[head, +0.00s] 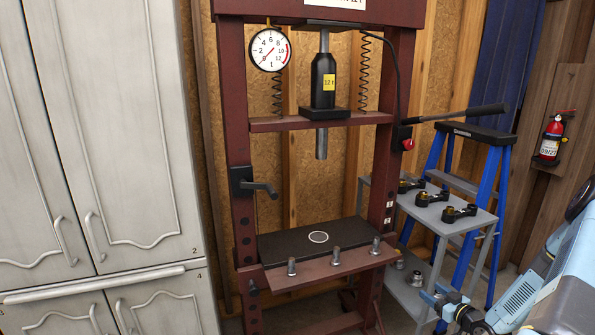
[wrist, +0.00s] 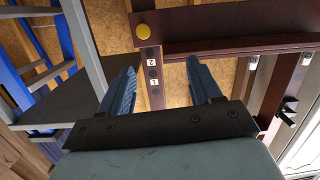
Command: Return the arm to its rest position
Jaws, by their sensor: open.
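My arm (head: 545,292) shows at the lower right of the head view, light blue, reaching in from the right edge. My gripper (wrist: 164,82) is open in the wrist view, its two blue fingers apart with nothing between them. It also shows in the head view (head: 436,303), low at the right, in front of the grey cart and to the right of the press. In the wrist view, the press upright with its number labels stands beyond the gap between the fingers, and I see no contact.
The dark red press (head: 238,130) stands in the middle, with bolts on its front ledge. A grey cart (head: 463,228) holds several black parts. A blue stepladder (head: 490,200) and a fire extinguisher (head: 551,140) are at right. Pale cabinets (head: 110,130) fill the left.

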